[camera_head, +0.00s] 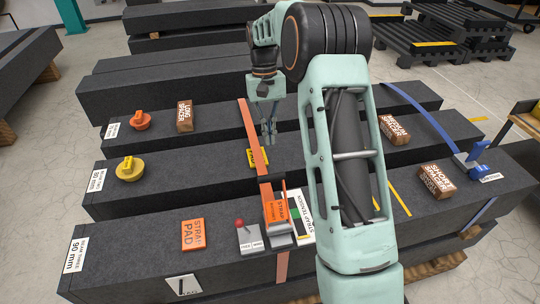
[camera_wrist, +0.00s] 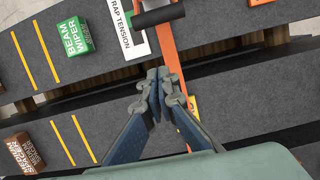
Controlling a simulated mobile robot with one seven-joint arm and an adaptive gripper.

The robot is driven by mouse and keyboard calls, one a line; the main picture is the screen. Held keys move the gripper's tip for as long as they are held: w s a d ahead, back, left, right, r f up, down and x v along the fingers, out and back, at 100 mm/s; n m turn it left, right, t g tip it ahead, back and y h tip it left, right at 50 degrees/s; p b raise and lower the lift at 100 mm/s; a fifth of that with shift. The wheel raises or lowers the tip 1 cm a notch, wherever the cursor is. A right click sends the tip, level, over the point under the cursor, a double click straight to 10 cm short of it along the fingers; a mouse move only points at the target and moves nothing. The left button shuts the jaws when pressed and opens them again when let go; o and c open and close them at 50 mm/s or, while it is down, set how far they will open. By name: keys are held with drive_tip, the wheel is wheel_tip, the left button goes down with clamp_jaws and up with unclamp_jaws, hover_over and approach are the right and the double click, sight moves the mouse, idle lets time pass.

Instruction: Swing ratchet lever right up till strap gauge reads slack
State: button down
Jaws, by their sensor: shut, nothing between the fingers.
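The orange strap ratchet (camera_head: 277,210) sits on the near granite beam, on the orange strap (camera_head: 251,128). Its lever ends in a dark cross handle (camera_head: 266,180), seen in the wrist view (camera_wrist: 158,14) lying across the strap line. I cannot tell the lever's exact angle. The white strap tension gauge (camera_head: 306,224) stands just right of the ratchet and shows a green patch; its pointer is too small to read. It is partly cut off in the wrist view (camera_wrist: 125,30). My gripper (camera_head: 269,138) is shut and empty, beyond the handle and apart from it, close beside the strap (camera_wrist: 160,76).
A grey box with a red knob (camera_head: 249,238) and an orange strap pad (camera_head: 193,234) lie left of the ratchet. A green beam wiper block (camera_wrist: 75,35) and brown spacers (camera_head: 435,181) lie right. A blue strap fitting (camera_head: 472,160) stands at far right. Dark gaps separate the beams.

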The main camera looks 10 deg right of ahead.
drive_tip(key=s+f, duration=0.6)
drive_tip(key=f, duration=0.1)
drive_tip(key=shift+a+f, duration=0.25)
drive_tip(key=shift+f, duration=0.05)
idle(0.6)
